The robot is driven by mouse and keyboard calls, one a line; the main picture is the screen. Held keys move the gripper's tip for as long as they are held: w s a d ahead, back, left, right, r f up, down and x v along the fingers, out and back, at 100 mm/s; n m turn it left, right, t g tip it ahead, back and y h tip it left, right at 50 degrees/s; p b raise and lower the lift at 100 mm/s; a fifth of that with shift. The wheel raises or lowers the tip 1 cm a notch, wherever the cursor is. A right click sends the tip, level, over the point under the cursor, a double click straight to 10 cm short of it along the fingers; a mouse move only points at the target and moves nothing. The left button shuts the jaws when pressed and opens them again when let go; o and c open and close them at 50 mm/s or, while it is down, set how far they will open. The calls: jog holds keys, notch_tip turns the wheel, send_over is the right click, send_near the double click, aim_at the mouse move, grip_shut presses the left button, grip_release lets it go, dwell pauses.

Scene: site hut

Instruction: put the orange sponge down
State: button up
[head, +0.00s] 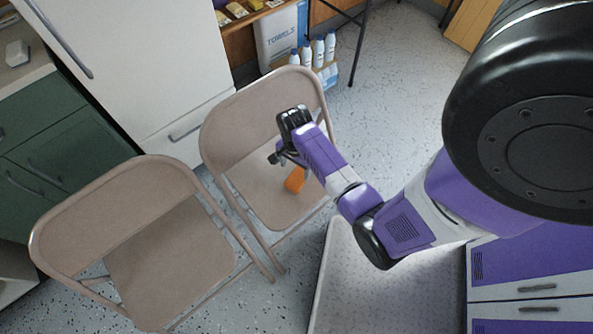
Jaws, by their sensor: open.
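The orange sponge (295,180) is over the seat of the right-hand beige folding chair (262,192), partly hidden behind my forearm. It appears to lie on the seat. My gripper (277,157) is open, above the same seat and close to the sponge, up and left of it in the picture. The jaws look empty and apart from the sponge, though the wrist hides part of the space between them.
A second folding chair (170,262) stands to the left. Behind are a white fridge (150,65), green cabinets (60,150), a towels box (280,38) and several white bottles (318,52). Speckled floor (390,110) is clear at the right of the chair.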

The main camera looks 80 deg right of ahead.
jog(key=shift+s+a, duration=0.15)
jog(key=shift+s, duration=0.05)
jog(key=n+h, duration=0.1)
jog(key=s+a+n+t, duration=0.1)
jog(key=n, duration=0.1)
jog(key=shift+s+a+f+h, duration=0.15)
jog(key=shift+s+a+h, duration=0.05)
jog(key=shift+h, duration=0.2)
jog(key=s+a+r+n+t, duration=0.1)
jog(key=a+r+n+t, duration=0.3)
jog(key=r, duration=0.7)
jog(key=s+a+r+n+t+y, duration=0.1)
jog(key=s+a+r+n+t, duration=0.1)
jog(key=a+r+n+t, duration=0.3)
jog(key=s+a+r+n+t, duration=0.2)
jog(key=a+r+n+t, duration=0.3)
jog(key=a+r+n, duration=0.5)
jog(key=a+r, duration=0.5)
jog(key=r, duration=0.3)
jog(key=shift+r+y, duration=0.4)
